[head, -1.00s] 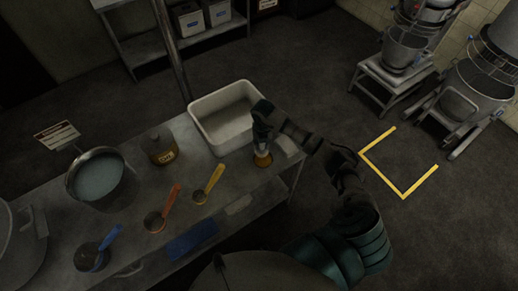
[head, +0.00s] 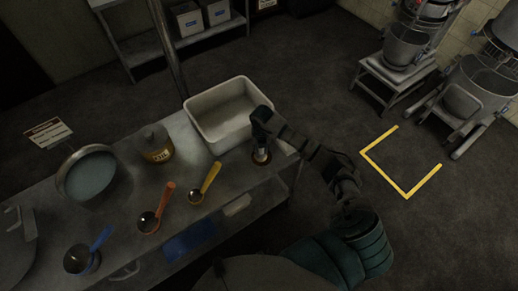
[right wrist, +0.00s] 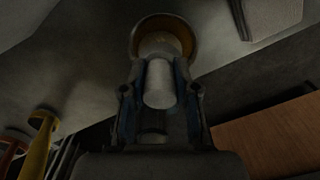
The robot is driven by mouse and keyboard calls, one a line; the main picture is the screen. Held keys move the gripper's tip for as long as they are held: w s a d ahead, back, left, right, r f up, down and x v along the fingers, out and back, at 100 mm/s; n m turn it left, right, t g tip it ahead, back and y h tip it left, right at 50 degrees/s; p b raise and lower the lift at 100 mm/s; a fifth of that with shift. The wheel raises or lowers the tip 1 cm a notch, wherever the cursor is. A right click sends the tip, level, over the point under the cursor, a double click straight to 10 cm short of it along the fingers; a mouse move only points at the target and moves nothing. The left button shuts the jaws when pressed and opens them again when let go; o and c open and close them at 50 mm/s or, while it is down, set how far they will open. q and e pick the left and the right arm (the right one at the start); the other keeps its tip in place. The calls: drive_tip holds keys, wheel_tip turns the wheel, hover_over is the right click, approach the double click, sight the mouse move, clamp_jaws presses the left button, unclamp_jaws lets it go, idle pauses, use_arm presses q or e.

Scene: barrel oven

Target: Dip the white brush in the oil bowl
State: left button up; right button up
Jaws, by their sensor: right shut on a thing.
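My right gripper (head: 261,136) is above the right end of the metal table, pointing down. It is shut on the white brush (head: 261,156), whose pale cylindrical handle (right wrist: 160,84) shows between the fingers in the right wrist view. The small amber-brown oil bowl (right wrist: 186,30) lies directly beyond the fingers, and the brush's far end overlaps its inside. In the head view the bowl (head: 267,162) is mostly covered by the gripper and brush. I cannot tell how deep the tip sits. My left gripper is not in view.
A white tub (head: 203,125) stands just behind and left of the gripper. The table's right edge is close.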

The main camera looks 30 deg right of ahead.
drive_tip(key=shift+d+f, duration=0.1)
drive_tip(key=shift+d, duration=0.2)
drive_tip(key=shift+d+f, duration=0.1)
drive_tip(key=shift+d, duration=0.25)
drive_tip(key=shift+a, duration=0.55)
drive_tip(key=shift+a+f, duration=0.1)
drive_tip(key=shift+a, duration=0.05)
drive_tip(key=shift+d+f, duration=0.25)
drive_tip(key=shift+d, duration=0.15)
drive_tip(key=shift+a, duration=0.2)
drive_tip(key=shift+r, duration=0.4)
drive_tip(key=r+p, duration=0.2)
drive_tip(key=r, duration=0.1)
drive_tip(key=r+p, duration=0.1)
drive_tip(key=shift+d+r+p, duration=0.15)
drive_tip(key=shift+d+p, duration=0.1)
drive_tip(key=shift+p, duration=0.05)
drive_tip(key=shift+a+r+p, duration=0.2)
drive_tip(key=shift+r+p, duration=0.55)
drive_tip(key=shift+r, duration=0.35)
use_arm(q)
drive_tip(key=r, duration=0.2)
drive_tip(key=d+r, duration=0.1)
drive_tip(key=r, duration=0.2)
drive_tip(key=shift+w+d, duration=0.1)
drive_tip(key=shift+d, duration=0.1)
